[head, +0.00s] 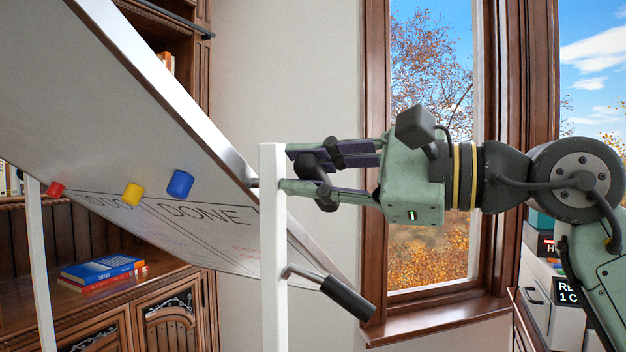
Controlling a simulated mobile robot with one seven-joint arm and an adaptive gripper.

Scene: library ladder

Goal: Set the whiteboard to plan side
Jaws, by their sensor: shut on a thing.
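The whiteboard (150,110) is steeply tilted in its white frame at the left of the head view. The face I see has TODO and DONE columns near its lower edge, with red (54,188), yellow (132,194) and blue (180,184) magnets. My gripper (288,167) is beside the top of the right white post (273,240), its fingers pointing left. It is shut on what looks like a dark knob (309,165) at the post, partly hidden by the fingers. A black-gripped crank handle (346,299) sticks out lower on the post, apart from my gripper.
A wooden bookcase (180,285) with books (103,268) stands behind the board. A tall window (430,230) is behind my gripper. Labelled boxes (548,290) stand at the right, near my arm. The left white post (39,260) stands at the left.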

